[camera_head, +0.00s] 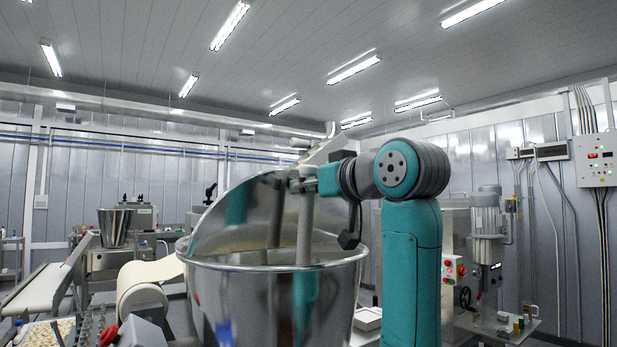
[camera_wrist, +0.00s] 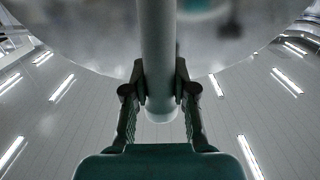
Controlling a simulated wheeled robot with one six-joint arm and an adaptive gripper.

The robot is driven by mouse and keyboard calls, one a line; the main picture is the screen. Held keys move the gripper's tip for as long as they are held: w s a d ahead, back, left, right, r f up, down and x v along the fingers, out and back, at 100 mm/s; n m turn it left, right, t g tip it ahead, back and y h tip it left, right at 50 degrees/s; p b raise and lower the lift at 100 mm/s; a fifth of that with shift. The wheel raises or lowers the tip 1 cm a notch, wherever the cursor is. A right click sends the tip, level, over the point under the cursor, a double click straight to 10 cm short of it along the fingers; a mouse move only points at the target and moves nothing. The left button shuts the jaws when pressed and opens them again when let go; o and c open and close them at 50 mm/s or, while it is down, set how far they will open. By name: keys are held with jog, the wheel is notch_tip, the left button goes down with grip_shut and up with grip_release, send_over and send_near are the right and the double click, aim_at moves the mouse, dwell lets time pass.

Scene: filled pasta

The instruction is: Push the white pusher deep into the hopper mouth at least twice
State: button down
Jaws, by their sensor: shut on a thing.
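The white pusher (camera_head: 304,230) is a long pale rod, roughly upright. Its lower part goes below the front rim of the hopper (camera_head: 205,300), a big shiny steel bowl; its lower end is hidden by the wall. My gripper (camera_head: 303,180) is above the hopper mouth, shut on the pusher near its upper end. In the wrist view the pusher (camera_wrist: 157,45) runs between the two fingers of my gripper (camera_wrist: 159,88), and its rounded end shows just past them.
A tilted steel lid (camera_head: 235,222) stands open behind the mouth and mirrors the pusher and arm. A dough sheet on a roller (camera_head: 142,290) is at left. A mixer-like machine (camera_head: 488,240) and a control box (camera_head: 598,158) are at right.

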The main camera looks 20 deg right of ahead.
aim_at(311, 212)
jog(key=shift+w+f, duration=0.2)
jog(key=shift+f, duration=2.2)
jog(key=shift+r, duration=0.1)
jog(key=shift+s+d+r, duration=0.1)
jog(key=shift+s+r, duration=0.05)
jog(key=shift+r, duration=1.4)
jog(key=shift+s+a+r, duration=0.1)
jog(key=shift+s+r, duration=0.1)
jog(key=shift+r, duration=1.4)
jog(key=shift+s+d+r, duration=0.1)
jog(key=shift+s+r, duration=0.05)
jog(key=shift+r, duration=1.4)
jog(key=shift+f, duration=0.1)
jog(key=shift+w+f, duration=0.15)
jog(key=shift+f, duration=1.4)
jog(key=shift+w+f, duration=0.2)
jog(key=shift+f, duration=1.4)
jog(key=shift+w+f, duration=0.15)
jog(key=shift+f, duration=1.4)
